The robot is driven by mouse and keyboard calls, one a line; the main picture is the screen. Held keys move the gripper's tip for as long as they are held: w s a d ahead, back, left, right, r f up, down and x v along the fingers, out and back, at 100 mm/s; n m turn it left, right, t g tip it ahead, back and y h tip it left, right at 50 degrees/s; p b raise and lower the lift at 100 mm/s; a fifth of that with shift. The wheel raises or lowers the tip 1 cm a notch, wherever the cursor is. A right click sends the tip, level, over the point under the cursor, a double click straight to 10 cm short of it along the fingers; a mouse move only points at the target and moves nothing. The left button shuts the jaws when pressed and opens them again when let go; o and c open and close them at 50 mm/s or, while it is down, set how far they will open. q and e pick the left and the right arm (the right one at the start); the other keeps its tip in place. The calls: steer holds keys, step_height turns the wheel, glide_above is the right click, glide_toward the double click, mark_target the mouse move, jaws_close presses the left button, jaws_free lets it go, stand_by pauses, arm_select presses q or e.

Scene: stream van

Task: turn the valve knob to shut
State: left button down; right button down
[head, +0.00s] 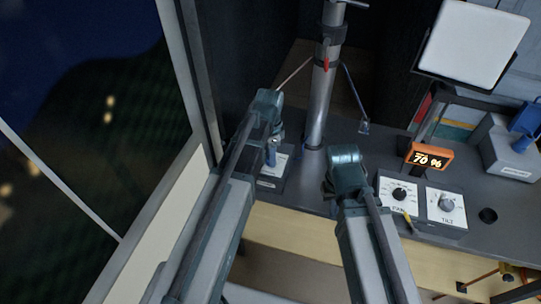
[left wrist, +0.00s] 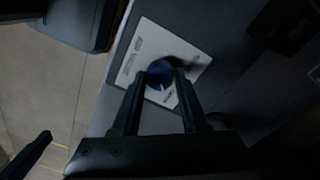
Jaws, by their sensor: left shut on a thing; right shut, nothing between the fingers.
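The valve knob (left wrist: 160,83) is round and blue, with a pale mark on its face. It sits on a white labelled plate (left wrist: 136,55) in the left wrist view. My left gripper (left wrist: 162,74) is shut on the knob, one finger on each side. In the head view my left gripper (head: 271,156) is over the small valve box (head: 272,177) at the left end of the desk, and mostly hides the knob. The label's words are too small to read surely. My right gripper (head: 333,200) is shut and empty, near the desk's front edge.
A metal pole (head: 321,95) with a red part stands behind the grippers. Right of my right gripper is a box with PAN and TILT dials (head: 446,206); an orange display (head: 430,157) reads 70 %. A white panel (head: 474,42) stands at the back right.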

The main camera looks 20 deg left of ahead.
arm_select(q)
steer(key=shift+n, duration=0.3)
steer(key=n, duration=0.8)
steer(key=shift+s, duration=0.1)
steer(key=n, duration=0.9)
steer(key=shift+t, duration=0.3)
steer(key=shift+n, duration=0.3)
steer(key=shift+c, duration=2.2)
jaws_free()
